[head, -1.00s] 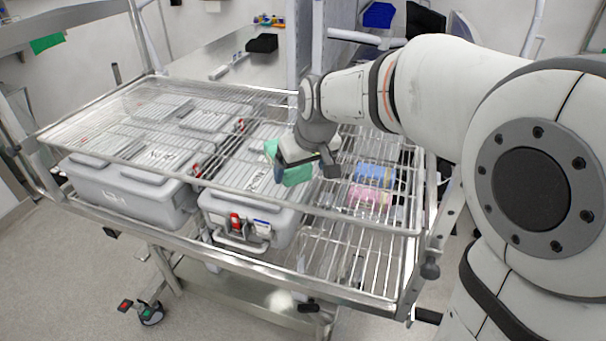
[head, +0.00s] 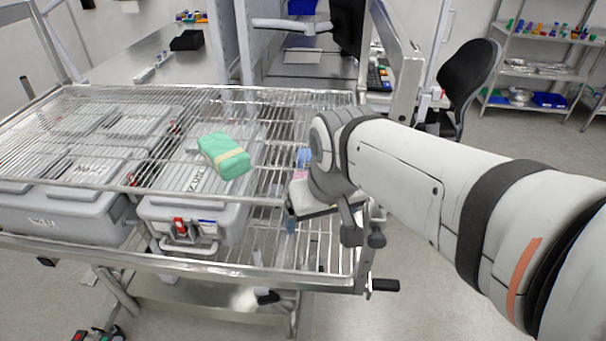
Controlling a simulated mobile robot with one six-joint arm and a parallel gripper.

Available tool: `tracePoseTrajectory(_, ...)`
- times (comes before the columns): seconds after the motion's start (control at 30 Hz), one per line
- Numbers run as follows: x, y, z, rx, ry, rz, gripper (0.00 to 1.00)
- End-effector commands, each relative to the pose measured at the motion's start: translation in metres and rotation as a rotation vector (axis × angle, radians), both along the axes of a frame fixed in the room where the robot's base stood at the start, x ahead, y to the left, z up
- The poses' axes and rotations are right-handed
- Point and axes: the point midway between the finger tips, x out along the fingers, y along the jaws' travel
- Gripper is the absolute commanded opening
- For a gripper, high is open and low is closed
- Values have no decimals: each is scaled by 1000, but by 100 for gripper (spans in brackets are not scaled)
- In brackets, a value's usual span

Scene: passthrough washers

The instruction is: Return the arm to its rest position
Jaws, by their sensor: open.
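My gripper (head: 318,222) is over the right end of the wire rack, at the end of my white arm, which reaches in from the right. The jaws are open and I see nothing held between them. A green package with a tan band (head: 225,155) lies on the upper wire shelf (head: 90,92), to the left of my gripper and apart from it. My wrist partly hides a blue and a pink package (head: 302,157) on the lower level.
Grey lidded cases (head: 190,205) stand on the lower level of the cart. A steel counter (head: 140,45) is behind. A dark chair (head: 470,80) and a storage shelf (head: 550,60) stand at the back right. Open floor lies at the front right.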

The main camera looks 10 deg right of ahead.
Motion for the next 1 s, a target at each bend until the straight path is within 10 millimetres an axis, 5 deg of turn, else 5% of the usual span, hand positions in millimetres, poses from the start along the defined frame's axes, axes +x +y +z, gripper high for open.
tracePoseTrajectory(0.2,-30,-19,-23,-3,15,-71,87)
tracePoseTrajectory(1.0,-29,-19,-23,-3,16,-68,87)
